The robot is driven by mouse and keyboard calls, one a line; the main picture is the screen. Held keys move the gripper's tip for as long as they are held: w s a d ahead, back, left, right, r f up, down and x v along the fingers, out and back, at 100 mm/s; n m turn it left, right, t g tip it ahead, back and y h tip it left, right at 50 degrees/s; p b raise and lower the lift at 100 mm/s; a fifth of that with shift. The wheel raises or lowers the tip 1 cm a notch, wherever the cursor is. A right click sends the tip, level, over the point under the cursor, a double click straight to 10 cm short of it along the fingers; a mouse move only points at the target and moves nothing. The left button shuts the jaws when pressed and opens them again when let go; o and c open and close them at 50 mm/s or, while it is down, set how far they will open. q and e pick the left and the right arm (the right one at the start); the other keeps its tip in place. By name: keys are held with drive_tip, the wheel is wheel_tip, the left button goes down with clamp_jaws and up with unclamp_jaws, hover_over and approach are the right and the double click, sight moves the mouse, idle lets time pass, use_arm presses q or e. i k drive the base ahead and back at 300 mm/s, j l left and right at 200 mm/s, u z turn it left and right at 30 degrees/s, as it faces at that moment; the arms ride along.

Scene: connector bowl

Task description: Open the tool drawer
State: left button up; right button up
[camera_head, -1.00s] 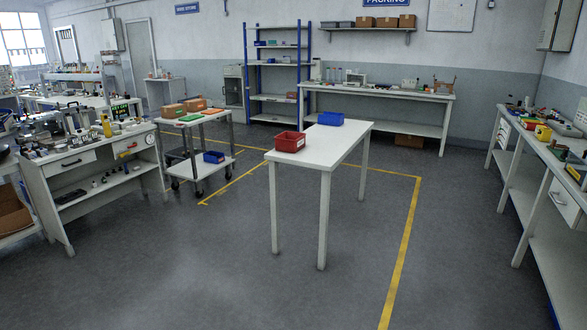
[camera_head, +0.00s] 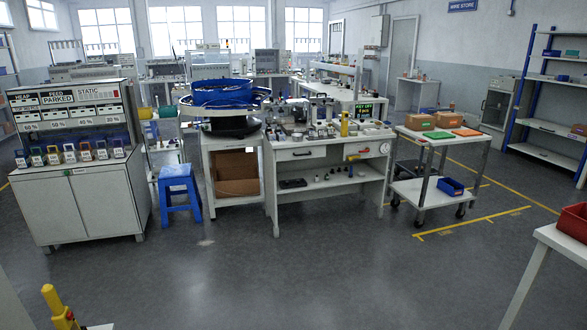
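A white workbench (camera_head: 330,190) stands in the middle of the head view, across open floor. Under its top is a shut white drawer (camera_head: 301,153) with a dark handle. To its right is a white front (camera_head: 357,150) with a red-orange handle, which also looks shut. I cannot tell from the picture which one is the tool drawer. Neither of my grippers is in view.
A blue stool (camera_head: 178,190) and a stand with a blue bowl (camera_head: 222,92) are left of the bench. A wheeled cart (camera_head: 440,150) is to its right. A white table (camera_head: 560,240) with a red bin (camera_head: 573,221) is at right. Floor ahead is clear.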

sight(297, 148)
drive_tip(key=i+j, duration=0.15)
drive_tip(key=i, duration=0.7)
drive_tip(key=i+j+u, duration=0.15)
drive_tip(key=i, duration=0.7)
